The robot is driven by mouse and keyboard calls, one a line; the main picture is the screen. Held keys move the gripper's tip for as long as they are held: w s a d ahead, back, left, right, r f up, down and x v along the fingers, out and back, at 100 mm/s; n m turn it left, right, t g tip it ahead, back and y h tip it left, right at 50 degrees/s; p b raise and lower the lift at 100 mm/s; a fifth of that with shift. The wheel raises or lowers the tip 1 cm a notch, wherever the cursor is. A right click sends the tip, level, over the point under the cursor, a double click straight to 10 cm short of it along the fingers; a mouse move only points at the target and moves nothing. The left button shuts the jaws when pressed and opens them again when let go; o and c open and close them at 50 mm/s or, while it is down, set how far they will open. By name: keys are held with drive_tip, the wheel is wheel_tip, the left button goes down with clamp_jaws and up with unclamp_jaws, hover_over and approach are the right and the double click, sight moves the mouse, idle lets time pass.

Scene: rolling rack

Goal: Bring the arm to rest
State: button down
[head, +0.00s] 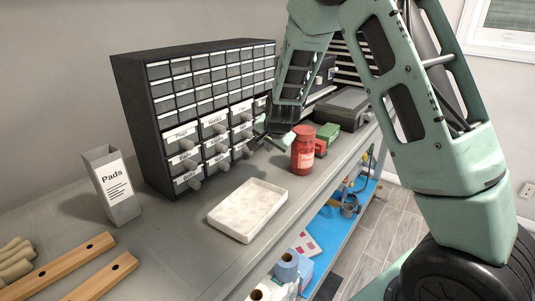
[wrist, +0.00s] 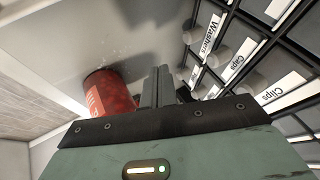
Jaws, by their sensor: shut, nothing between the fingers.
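My arm is pale green and reaches in from the right in the head view, folded down over the bench. My gripper (head: 262,140) is low in front of the drawer cabinet (head: 147,125), left of a red jar (head: 303,150). In the wrist view the gripper's fingers (wrist: 158,86) are together with nothing between them. In that view the red jar (wrist: 107,95) is just left of the fingers, and drawers with Washers and Clips labels (wrist: 240,60) are close on the right. I cannot tell whether the gripper touches anything.
A white tray (head: 248,208) lies on the grey bench (head: 170,240). A grey Pads box (head: 112,187) stands at left, near wooden bars (head: 75,266). A green and red item (head: 326,135) and a dark case (head: 343,106) are behind the jar. A blue lower shelf (head: 335,226) holds supplies.

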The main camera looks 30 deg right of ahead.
drive_tip(key=shift+v, duration=1.5)
